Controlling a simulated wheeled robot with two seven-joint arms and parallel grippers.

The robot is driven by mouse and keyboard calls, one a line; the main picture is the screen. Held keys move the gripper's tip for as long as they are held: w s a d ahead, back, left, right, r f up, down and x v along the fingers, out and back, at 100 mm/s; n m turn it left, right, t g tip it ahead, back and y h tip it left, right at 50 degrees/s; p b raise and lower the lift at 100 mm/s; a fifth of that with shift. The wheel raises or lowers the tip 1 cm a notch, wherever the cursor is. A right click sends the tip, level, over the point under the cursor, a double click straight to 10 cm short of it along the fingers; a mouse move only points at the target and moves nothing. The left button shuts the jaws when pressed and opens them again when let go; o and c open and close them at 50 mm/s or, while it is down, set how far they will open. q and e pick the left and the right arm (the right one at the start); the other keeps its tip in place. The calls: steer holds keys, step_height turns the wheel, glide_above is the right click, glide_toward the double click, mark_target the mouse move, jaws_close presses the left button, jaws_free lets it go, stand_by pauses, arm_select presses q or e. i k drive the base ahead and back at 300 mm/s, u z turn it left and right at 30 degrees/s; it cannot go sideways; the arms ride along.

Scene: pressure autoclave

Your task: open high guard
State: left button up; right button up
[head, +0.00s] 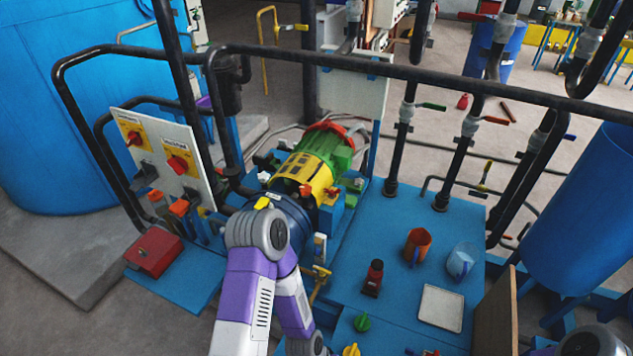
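No part is plainly marked as the high guard, and I cannot tell which one it is. A yellow cover (305,173) sits over the machine in the middle, in front of a green motor body (328,146) with a red end. A white panel (160,150) at the left carries two red rotary switches on yellow plates. Orange-capped parts (180,207) stand by its lower edge. My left arm rises in front of the machine, bends at a grey joint and runs back down to the bottom edge. Neither gripper shows; only a piece of my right arm appears at the lower right corner.
Black pipe rails (420,73) cross above the machine. A red box (153,251) sits at the left. An orange mug (416,246), a clear jug (462,260), a dark red-capped bottle (373,278) and a white tray (441,308) stand on the blue deck (345,253).

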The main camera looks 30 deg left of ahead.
mark_target(303, 167)
steer(key=z, duration=0.15)
steer(key=k, duration=0.25)
steer(key=u, duration=1)
